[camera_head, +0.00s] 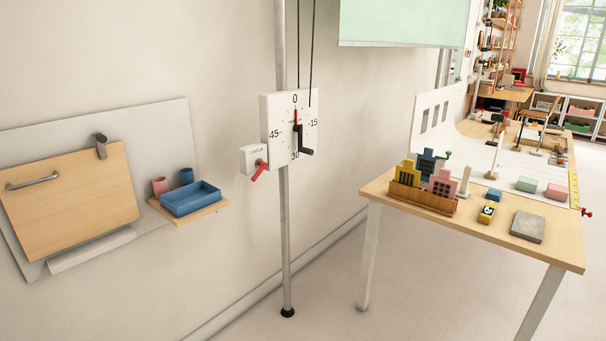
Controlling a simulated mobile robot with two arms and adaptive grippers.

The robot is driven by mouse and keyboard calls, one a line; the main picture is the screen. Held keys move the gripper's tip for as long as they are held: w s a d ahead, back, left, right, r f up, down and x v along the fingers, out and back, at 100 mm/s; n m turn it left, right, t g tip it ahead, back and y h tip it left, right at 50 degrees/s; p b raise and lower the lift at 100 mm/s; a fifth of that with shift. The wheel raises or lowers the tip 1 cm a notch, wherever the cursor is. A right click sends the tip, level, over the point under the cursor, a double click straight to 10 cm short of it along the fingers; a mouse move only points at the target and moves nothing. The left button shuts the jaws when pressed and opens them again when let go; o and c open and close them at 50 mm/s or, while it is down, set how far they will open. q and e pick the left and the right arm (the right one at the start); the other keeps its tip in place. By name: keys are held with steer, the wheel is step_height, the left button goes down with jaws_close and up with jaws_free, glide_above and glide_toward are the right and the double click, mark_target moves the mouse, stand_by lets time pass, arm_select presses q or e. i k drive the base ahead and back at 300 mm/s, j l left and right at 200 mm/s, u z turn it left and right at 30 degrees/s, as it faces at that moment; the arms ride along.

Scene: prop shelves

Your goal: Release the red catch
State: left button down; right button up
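The red catch (259,170) is a small red lever on a white box labelled CATCH (250,156). The box is at the left of a pale upright pole (285,240). The lever slants down and to the left from its pivot. Beside it on the pole is a white dial plate (279,118) with numbers, a red pointer (296,116) near 0 and a black crank handle (304,140). Neither of my grippers is in view.
Left of the pole, a small wooden shelf (160,212) holds a blue tray (192,199) and two cups. A wooden table (480,228) with model buildings stands at the right. A pale green panel (405,22) hangs above. Floor between pole and table is clear.

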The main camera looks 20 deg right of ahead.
mark_target(261, 165)
steer(key=i+l+z, duration=0.1)
steer(key=i+z, duration=0.7)
steer(key=i+l+u, duration=0.25)
steer(key=i, duration=0.3)
steer(key=i+l+u, duration=0.3)
steer(key=i+l, duration=0.15)
steer(key=i+l+u, duration=0.35)
steer(key=l+u, duration=0.15)
steer(key=i+l+u, duration=0.2)
steer(key=l, duration=0.2)
steer(key=i+l+u, duration=0.1)
steer(key=l+u, duration=0.4)
steer(key=l, duration=0.2)
steer(key=i, duration=0.05)
